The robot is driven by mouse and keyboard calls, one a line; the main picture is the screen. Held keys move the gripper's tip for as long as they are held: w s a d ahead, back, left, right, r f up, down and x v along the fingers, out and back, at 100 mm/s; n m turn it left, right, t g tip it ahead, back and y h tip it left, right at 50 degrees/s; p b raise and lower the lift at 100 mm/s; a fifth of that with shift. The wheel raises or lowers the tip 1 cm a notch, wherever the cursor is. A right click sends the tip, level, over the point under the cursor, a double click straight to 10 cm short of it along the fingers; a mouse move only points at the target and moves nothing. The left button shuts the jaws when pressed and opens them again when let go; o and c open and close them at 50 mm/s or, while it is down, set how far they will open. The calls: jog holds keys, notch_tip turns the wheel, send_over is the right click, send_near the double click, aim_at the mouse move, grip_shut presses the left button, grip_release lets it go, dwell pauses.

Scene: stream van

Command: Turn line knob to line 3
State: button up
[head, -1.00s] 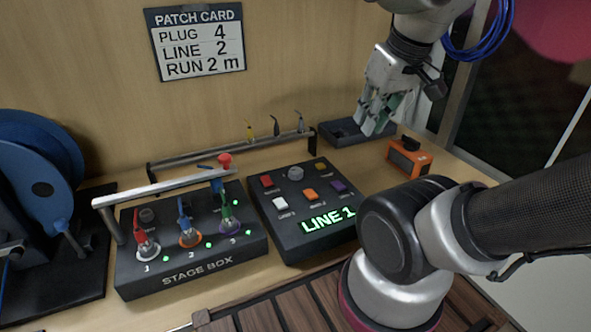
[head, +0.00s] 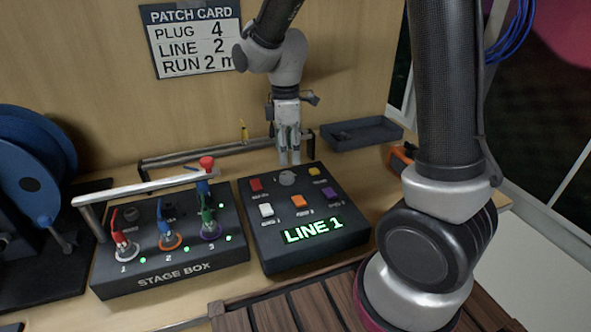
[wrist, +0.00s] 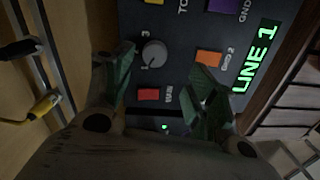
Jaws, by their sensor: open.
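The line knob (head: 287,178) is a small round grey dial at the top middle of the dark control box (head: 268,240). Its display reads "LINE 1" in green. In the wrist view the knob (wrist: 154,52) shows beyond my fingertips, with small figures 1 and 3 beside it. My gripper (head: 289,158) points down just behind the knob, above the back edge of the box. In the wrist view my gripper (wrist: 160,85) has its green-padded fingers spread apart and empty. The knob lies apart from both fingers, slightly ahead of the gap.
Coloured buttons surround the knob, including red (head: 256,185), orange (head: 298,201) and yellow (head: 314,170). The stage box (head: 170,275) with several plugs and a silver bar (head: 140,187) stands left. A rail (head: 225,148) runs behind. A dark tray (head: 362,133) lies back right. The patch card (head: 190,40) reads line 2.

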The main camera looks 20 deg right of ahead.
aim_at(287, 175)
jog(key=shift+w+a+n, duration=0.1)
jog(key=shift+w+n, duration=0.2)
jog(key=shift+n, duration=0.6)
jog(key=shift+f, duration=0.2)
notch_tip(287, 175, down, 7)
jog(key=shift+f, duration=0.2)
jog(key=c, duration=1)
